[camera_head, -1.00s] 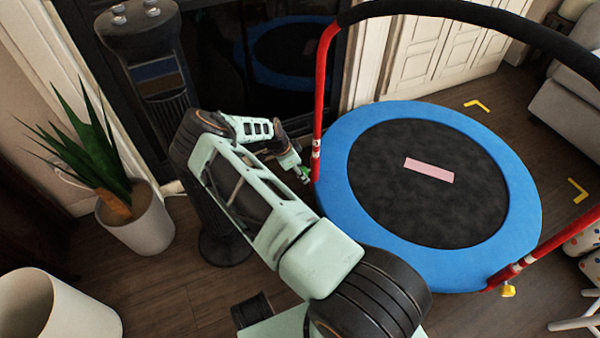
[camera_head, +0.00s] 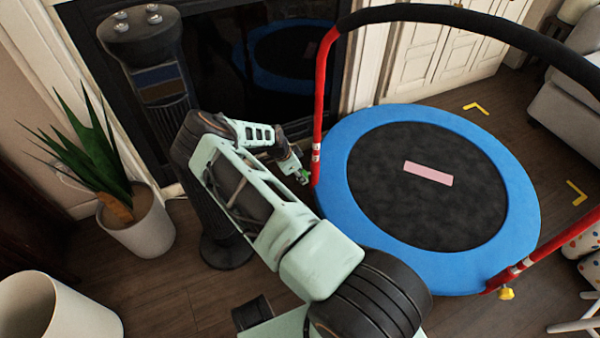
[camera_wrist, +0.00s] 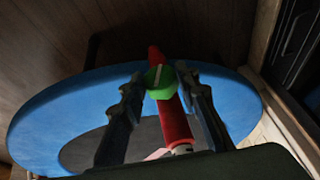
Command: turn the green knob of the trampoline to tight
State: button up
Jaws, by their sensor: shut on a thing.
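The trampoline (camera_head: 345,175) has a blue rim, a black mat and a red handlebar frame with a black padded top. The green knob (camera_wrist: 160,83) sits on the red post (camera_wrist: 172,118) and has a pale line across its face, close to upright in the wrist view. My gripper (camera_wrist: 160,85) has its two fingers on either side of the knob and is shut on it. In the head view my gripper (camera_head: 300,175) is at the left post, where only a bit of green shows. Any tight or loose marking cannot be read.
A yellow knob (camera_head: 506,293) is on the right post. A potted plant (camera_head: 138,220) and a white bin (camera_head: 70,310) stand at left. A dark tower fan (camera_head: 160,85) stands behind my arm. A grey sofa (camera_head: 568,105) is at right.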

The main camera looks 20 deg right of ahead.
jog(key=shift+s+r+p, duration=0.1)
jog(key=shift+r+p, duration=0.15)
jog(key=shift+p, duration=0.15)
jog(key=shift+s+t+p, duration=0.1)
jog(key=shift+t+p, duration=0.5)
jog(key=shift+p, duration=0.45)
jog(key=t+p, duration=0.1)
jog(key=p, duration=0.2)
jog(key=shift+s+m, duration=0.15)
jog(key=shift+m, duration=0.15)
jog(key=shift+s+f+t+p, duration=0.1)
jog(key=shift+f+t+p, duration=0.15)
jog(key=shift+t+p, duration=0.6)
jog(key=t+b, duration=0.2)
jog(key=t, duration=0.1)
jog(key=f+m+t+h+b, duration=0.1)
jog(key=t+b, duration=0.1)
jog(key=t, duration=0.1)
jog(key=m+t+b, duration=0.1)
jog(key=t+b, duration=0.2)
jog(key=shift+s+f+h, duration=0.2)
jog(key=shift+s+h, duration=0.05)
jog(key=shift+h, duration=0.15)
jog(key=shift+r+m, duration=0.15)
jog(key=shift+m, duration=0.15)
jog(key=o, duration=1.2)
jog(key=shift+c, duration=0.2)
